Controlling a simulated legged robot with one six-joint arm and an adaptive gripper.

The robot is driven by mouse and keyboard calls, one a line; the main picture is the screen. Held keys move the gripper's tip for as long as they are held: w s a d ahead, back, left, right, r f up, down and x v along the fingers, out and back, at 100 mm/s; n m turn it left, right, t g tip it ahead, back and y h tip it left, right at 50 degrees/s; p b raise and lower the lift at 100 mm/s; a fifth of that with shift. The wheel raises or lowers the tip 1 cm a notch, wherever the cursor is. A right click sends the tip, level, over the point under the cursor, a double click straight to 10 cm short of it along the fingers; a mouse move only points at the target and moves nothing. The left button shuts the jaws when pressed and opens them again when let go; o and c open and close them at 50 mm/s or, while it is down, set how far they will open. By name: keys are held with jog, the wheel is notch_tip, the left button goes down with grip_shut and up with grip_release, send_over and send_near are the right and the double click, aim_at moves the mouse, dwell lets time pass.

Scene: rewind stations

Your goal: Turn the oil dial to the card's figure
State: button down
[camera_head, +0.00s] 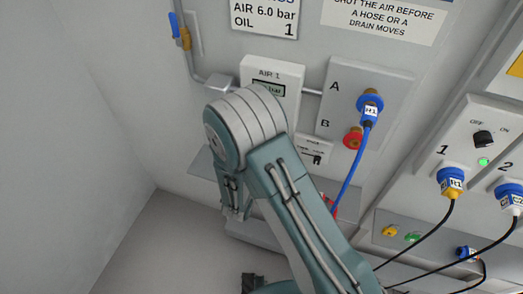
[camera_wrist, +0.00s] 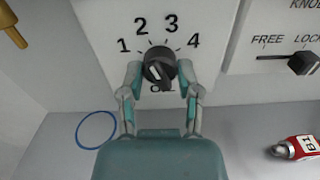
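The oil dial (camera_wrist: 159,67) is a round black knob on a white panel in the wrist view. The figures 1 to 4 arc above it, and a word below it is partly covered. Its raised grip slants and bears a pale mark; I cannot tell exactly which figure it points to. My gripper (camera_wrist: 160,69) is open, with one finger on each side of the dial; contact is not clear. The card (camera_head: 265,18) on the wall in the head view reads AIR 6.0 bar, OIL 1. In that view my arm hides the dial.
A FREE/LOCK knob (camera_wrist: 303,63) sits right of the dial. A blue ring (camera_wrist: 96,130) and a red-collared fitting (camera_wrist: 297,147) lie on the shelf (camera_wrist: 254,130).

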jog(key=shift+a+n, duration=0.1)
jog(key=shift+n, duration=0.3)
jog(key=n, duration=0.2)
jog(key=shift+n, duration=2.6)
jog(key=shift+c, duration=1.5)
grip_release()
jog(key=shift+w+a, duration=0.1)
